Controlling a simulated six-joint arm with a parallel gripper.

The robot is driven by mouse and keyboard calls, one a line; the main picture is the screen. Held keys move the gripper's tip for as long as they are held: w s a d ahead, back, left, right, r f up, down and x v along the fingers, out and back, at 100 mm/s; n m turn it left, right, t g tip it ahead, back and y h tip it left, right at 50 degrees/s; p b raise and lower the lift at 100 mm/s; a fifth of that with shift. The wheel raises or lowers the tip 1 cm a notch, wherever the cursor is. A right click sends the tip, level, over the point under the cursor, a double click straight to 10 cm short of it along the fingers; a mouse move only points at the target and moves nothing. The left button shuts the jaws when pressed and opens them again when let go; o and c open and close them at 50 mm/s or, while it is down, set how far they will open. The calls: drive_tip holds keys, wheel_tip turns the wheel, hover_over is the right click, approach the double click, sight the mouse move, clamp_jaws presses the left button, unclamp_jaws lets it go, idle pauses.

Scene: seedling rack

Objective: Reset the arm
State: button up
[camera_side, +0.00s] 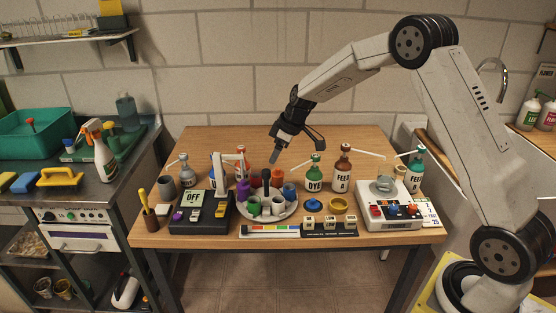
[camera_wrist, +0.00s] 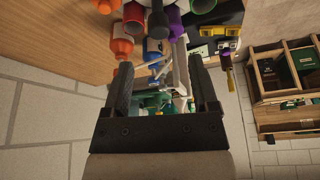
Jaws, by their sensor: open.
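My arm reaches in from the right in the side view. My gripper (camera_side: 276,157) hangs above the back half of the wooden table, tilted downward. In the wrist view both fingers of my gripper (camera_wrist: 164,85) stand apart, with nothing held between them. Below it in the side view is a round tray (camera_side: 285,213) crowded with small coloured cups and pots. In the wrist view an orange bottle (camera_wrist: 121,46) shows beyond the fingers.
A dark device with an OFF display (camera_side: 203,213) sits at the table's left, and a white device with knobs (camera_side: 388,218) at the right. A green-capped bottle (camera_side: 414,174) stands at the back right. The table's back strip (camera_side: 235,138) is clear.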

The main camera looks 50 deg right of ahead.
drive_tip(key=s+a+m+h, duration=0.1)
drive_tip(key=s+a+m, duration=0.2)
drive_tip(key=s, duration=1)
drive_tip(key=s+a+m+g+h, duration=0.1)
drive_tip(key=s+a+m, duration=0.2)
drive_tip(key=s, duration=1.1)
drive_tip(key=a, duration=0.3)
drive_tip(key=shift+s+f, duration=0.15)
drive_tip(key=shift+f, duration=0.1)
